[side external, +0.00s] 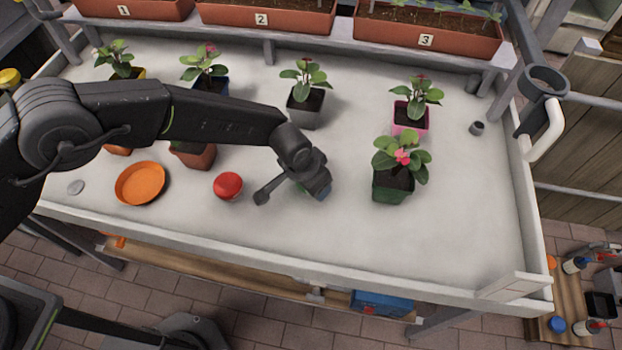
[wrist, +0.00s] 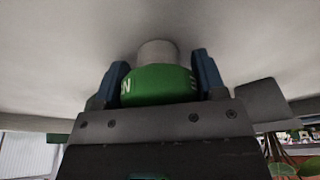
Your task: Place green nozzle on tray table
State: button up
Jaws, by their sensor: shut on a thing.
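The green nozzle (wrist: 158,85) is between the two blue fingertips of my gripper (wrist: 160,80) in the wrist view. It has a grey cylindrical end pointing away from the gripper and white lettering on its green band. In the side view my gripper (side external: 318,190) is low over the pale tray table (side external: 270,235), just right of a red round object. The nozzle is almost fully hidden there by the gripper. I cannot tell whether the nozzle touches the table surface.
A red round object (side external: 228,186) and an orange dish (side external: 141,183) lie left of my gripper. A green-potted plant (side external: 393,187) stands to the right, with several potted plants behind. A small grey piece (side external: 477,128) is at the far right. The table's front right is clear.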

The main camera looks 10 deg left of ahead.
jog(key=o, duration=0.9)
jog(key=shift+f, duration=0.1)
jog(key=v, duration=1.2)
